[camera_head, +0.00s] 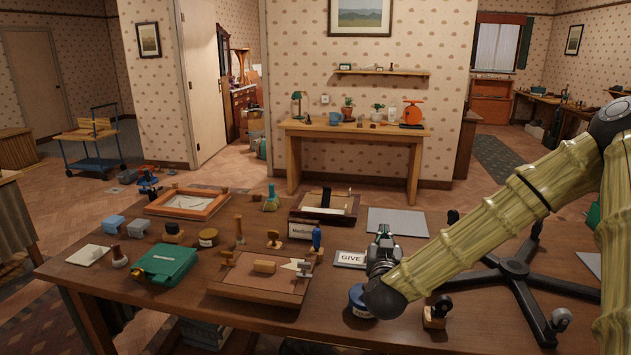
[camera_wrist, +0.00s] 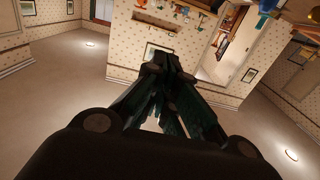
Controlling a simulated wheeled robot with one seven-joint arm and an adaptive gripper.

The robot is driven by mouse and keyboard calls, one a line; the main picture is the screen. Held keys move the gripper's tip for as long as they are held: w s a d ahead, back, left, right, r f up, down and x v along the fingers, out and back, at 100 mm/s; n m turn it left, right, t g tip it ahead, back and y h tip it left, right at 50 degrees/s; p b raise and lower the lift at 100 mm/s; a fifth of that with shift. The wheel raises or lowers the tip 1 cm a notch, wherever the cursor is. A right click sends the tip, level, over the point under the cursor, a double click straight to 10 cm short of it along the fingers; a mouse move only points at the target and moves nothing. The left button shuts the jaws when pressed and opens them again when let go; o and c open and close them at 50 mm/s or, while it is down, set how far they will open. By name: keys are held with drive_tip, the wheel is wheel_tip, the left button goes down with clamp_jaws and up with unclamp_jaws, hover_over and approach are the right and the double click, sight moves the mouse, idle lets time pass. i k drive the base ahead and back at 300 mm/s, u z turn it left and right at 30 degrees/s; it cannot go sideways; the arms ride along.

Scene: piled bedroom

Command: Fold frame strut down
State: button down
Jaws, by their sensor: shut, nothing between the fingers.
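A dark brown frame (camera_head: 349,217) lies flat on the wooden table in the head view, with a pale panel inside it. A black upright piece (camera_head: 326,197), which looks like its strut, stands up from the panel. My gripper (camera_head: 384,237) is over the table to the right of and nearer than the frame, apart from the strut. In the wrist view my gripper (camera_wrist: 168,68) has its dark fingers shut together with nothing between them. The wrist view does not show the frame or strut.
An orange-brown frame (camera_head: 215,207) lies further left. A "GIVE" sign (camera_head: 350,259), a blue round tin (camera_head: 358,302) and a grey sheet (camera_head: 397,222) are near my gripper. A wooden tray (camera_head: 258,287) and green case (camera_head: 165,264) stand at front left. A black star-shaped base (camera_head: 513,268) lies right.

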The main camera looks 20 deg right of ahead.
sight(326, 196)
drive_tip(key=z, duration=0.05)
drive_tip(key=i, duration=1.6)
drive_tip(key=u, duration=0.05)
